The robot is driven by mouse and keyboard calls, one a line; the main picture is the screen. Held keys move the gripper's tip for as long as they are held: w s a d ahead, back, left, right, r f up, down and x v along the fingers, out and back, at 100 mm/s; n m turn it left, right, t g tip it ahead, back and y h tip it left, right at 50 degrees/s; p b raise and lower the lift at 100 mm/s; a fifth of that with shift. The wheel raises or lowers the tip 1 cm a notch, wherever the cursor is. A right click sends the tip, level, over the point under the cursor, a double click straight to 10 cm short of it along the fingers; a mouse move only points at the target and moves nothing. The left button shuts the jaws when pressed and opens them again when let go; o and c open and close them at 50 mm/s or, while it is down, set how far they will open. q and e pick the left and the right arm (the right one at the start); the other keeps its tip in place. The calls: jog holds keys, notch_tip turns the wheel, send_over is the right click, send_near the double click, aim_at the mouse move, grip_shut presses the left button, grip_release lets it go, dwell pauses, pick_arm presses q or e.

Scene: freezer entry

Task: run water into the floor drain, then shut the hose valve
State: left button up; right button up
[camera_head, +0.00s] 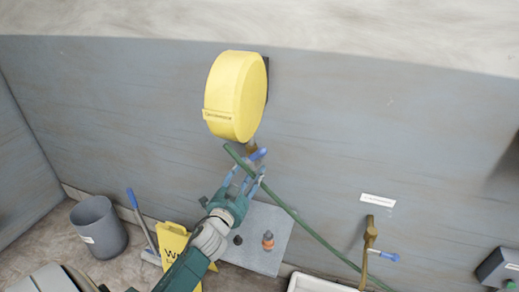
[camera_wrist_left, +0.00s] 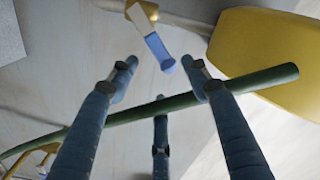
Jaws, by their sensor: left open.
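A valve with a blue lever (camera_head: 258,154) sits just under a yellow round housing (camera_head: 232,98) on the wall. The lever (camera_wrist_left: 158,50) and its brass fitting also show in the left wrist view. My left gripper (camera_head: 251,172) is open just below the lever, apart from it. A green hose (camera_head: 315,232) slants past the fingers; it crosses them (camera_wrist_left: 160,105) in the left wrist view, and I cannot tell whether they touch. A brass tap (camera_head: 371,235) with a blue lever (camera_head: 389,257) stands lower right. No water shows. I cannot make out the floor drain for certain.
A grey slab (camera_head: 262,218) lies below the gripper, with a small orange-topped item (camera_head: 268,241) and a dark round thing (camera_head: 238,240). A grey bin (camera_head: 98,226), a blue-handled tool (camera_head: 140,217) and a yellow wet-floor sign (camera_head: 171,242) stand left. A white basin (camera_head: 305,282) is at the bottom.

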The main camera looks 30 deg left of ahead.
aim_at(259, 157)
pick_arm(q)
jog(key=p+x, duration=0.1)
jog(key=x, duration=0.8)
jog(key=shift+w+a+f, duration=0.1)
jog(key=shift+w, duration=0.15)
grip_shut()
